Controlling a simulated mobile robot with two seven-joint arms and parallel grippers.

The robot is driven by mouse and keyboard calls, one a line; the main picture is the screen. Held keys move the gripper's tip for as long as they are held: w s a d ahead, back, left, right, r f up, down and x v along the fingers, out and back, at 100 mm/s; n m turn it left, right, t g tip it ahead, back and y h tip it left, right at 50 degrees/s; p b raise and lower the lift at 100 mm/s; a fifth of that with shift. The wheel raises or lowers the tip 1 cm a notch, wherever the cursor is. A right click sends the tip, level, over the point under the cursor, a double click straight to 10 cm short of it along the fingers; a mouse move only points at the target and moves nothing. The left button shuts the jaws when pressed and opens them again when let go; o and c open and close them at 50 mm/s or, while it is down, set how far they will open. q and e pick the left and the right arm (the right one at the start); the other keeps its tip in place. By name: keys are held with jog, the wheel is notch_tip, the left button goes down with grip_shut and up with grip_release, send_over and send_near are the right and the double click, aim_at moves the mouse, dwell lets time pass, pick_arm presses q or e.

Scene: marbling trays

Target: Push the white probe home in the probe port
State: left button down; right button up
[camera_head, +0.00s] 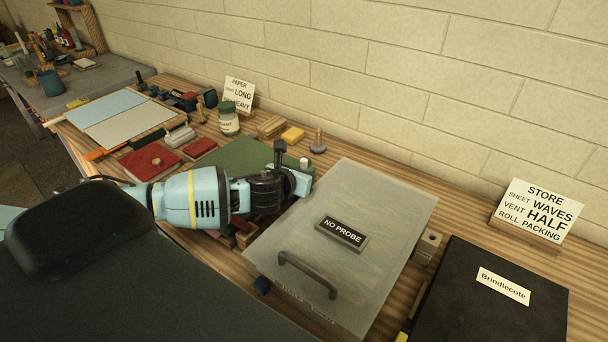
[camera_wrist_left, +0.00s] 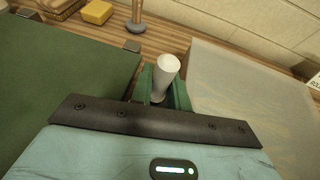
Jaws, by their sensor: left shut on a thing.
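The white probe (camera_wrist_left: 165,72) stands between the green fingers of my left gripper (camera_wrist_left: 163,92) in the left wrist view, its round top showing above them. In the head view, the probe's white top (camera_head: 304,162) shows just beyond my left gripper (camera_head: 298,180). The gripper is shut on it, beside the far left edge of a tray with a translucent lid (camera_head: 400,205). The lid bears a "NO PROBE" plate (camera_head: 341,233). My right gripper is not in view.
A green board (camera_head: 237,153) lies left of the gripper. A yellow block (camera_head: 292,136) and a post on a round base (camera_head: 318,142) stand behind. A black "Brindlecote" case (camera_head: 455,290) lies at right. The brick wall closes the back.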

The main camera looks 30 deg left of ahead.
pick_arm(q)
notch_tip(320, 180, up, 9)
jog(key=shift+f, duration=0.2)
jog(key=shift+m+h, duration=0.5)
jog(key=s+d, duration=0.1)
jog(key=d, duration=0.1)
jog(key=s+d+f, duration=0.1)
jog(key=d, duration=0.1)
jog(key=s+d, duration=0.1)
jog(key=d, duration=0.2)
jog(key=shift+s+f, duration=0.4)
jog(key=s+d, duration=0.6)
jog(key=shift+s+d+r, duration=0.15)
jog(key=shift+d+r, duration=0.05)
jog(key=shift+r, duration=0.05)
jog(key=shift+s+d, duration=0.1)
jog(key=shift+s, duration=0.1)
